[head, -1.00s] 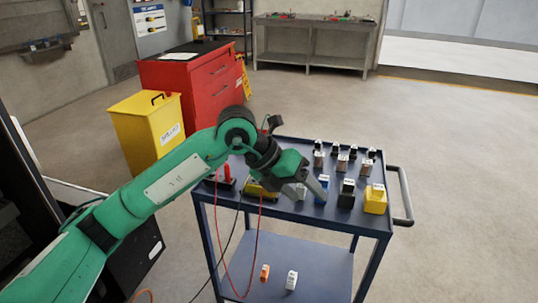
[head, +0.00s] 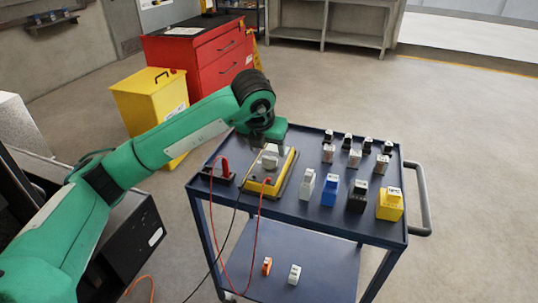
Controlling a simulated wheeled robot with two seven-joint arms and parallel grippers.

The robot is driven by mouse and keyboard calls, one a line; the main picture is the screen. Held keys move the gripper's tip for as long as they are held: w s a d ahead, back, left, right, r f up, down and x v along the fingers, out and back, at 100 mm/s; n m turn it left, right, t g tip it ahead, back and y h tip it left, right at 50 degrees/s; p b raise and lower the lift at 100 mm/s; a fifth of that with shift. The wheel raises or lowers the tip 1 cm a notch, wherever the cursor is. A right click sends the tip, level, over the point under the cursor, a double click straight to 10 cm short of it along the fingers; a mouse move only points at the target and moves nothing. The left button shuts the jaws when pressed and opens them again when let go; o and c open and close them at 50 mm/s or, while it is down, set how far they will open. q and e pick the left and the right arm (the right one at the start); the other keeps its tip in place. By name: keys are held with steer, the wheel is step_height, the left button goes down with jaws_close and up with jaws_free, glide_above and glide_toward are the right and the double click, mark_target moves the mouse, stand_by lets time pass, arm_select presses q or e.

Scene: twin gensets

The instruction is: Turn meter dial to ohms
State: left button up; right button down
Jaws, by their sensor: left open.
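The yellow meter (head: 284,181) lies on the left part of the blue cart's top (head: 318,215). A pale dial or knob (head: 269,161) shows on its face, partly hidden by my arm. My left gripper (head: 268,148) points down over the meter at the dial, with its jaws open. Whether the fingers touch the dial or stand around it cannot be told. The dial's setting is too small to read. Red and black leads hang from the meter side down past the cart's edge. My right gripper is not in view.
White (head: 307,184), blue (head: 329,192), black (head: 356,197) and yellow (head: 390,204) blocks stand right of the meter, with smaller ones behind. A red probe (head: 225,168) stands left of it. A yellow bin (head: 150,105) and red cabinet (head: 200,60) stand behind my arm.

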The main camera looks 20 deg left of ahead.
mark_target(270, 157)
arm_select(q)
steer(key=shift+x, duration=2.2)
steer(key=shift+c, duration=0.2)
steer(key=c, duration=0.9)
